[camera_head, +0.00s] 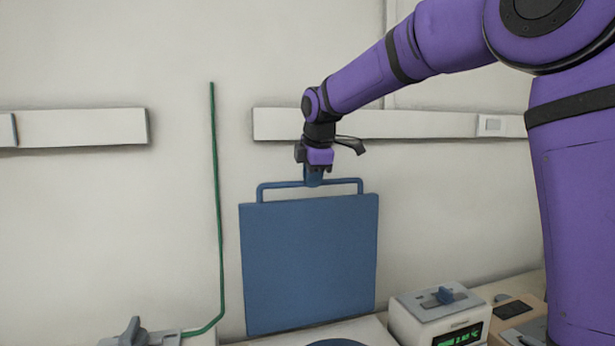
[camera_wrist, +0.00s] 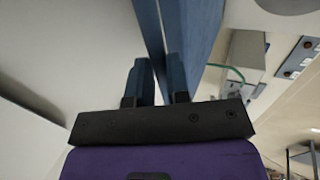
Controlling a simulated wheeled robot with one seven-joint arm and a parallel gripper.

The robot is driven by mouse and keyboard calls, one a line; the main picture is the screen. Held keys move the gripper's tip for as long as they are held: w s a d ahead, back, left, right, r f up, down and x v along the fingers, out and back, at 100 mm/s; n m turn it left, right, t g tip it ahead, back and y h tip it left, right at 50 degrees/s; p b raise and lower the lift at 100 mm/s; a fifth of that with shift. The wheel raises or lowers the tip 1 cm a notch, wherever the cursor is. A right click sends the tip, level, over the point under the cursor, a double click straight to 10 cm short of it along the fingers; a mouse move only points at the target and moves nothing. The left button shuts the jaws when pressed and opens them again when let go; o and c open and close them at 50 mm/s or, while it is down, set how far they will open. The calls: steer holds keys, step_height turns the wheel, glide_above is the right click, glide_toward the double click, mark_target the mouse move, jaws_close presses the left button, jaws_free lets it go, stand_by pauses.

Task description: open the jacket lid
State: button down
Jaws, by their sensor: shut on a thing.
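The jacket lid (camera_head: 308,265) is a flat blue square panel standing upright in the head view, close to the pale wall. A blue bar handle (camera_head: 278,186) runs along its top edge. My gripper (camera_head: 314,178) is at the middle of this handle, pointing down, and is shut on it. In the wrist view my gripper's two blue fingers (camera_wrist: 160,78) are slightly apart, with the blue lid (camera_wrist: 195,30) seen beyond them. The grip on the bar itself is not clear in the wrist view.
A white box (camera_head: 415,318) with a green display stands right of the lid. A green tube (camera_head: 215,190) runs down the wall at left to a grey fitting (camera_head: 130,335). A rail (camera_head: 400,124) crosses the wall behind my gripper. A blue rounded edge (camera_head: 335,342) shows below the lid.

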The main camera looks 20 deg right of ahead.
steer(key=s, duration=0.2)
steer(key=shift+s, duration=0.3)
steer(key=shift+f, duration=0.1)
steer(key=c, duration=1.1)
jaws_free()
steer(key=v, duration=1)
steer(key=shift+r, duration=0.45)
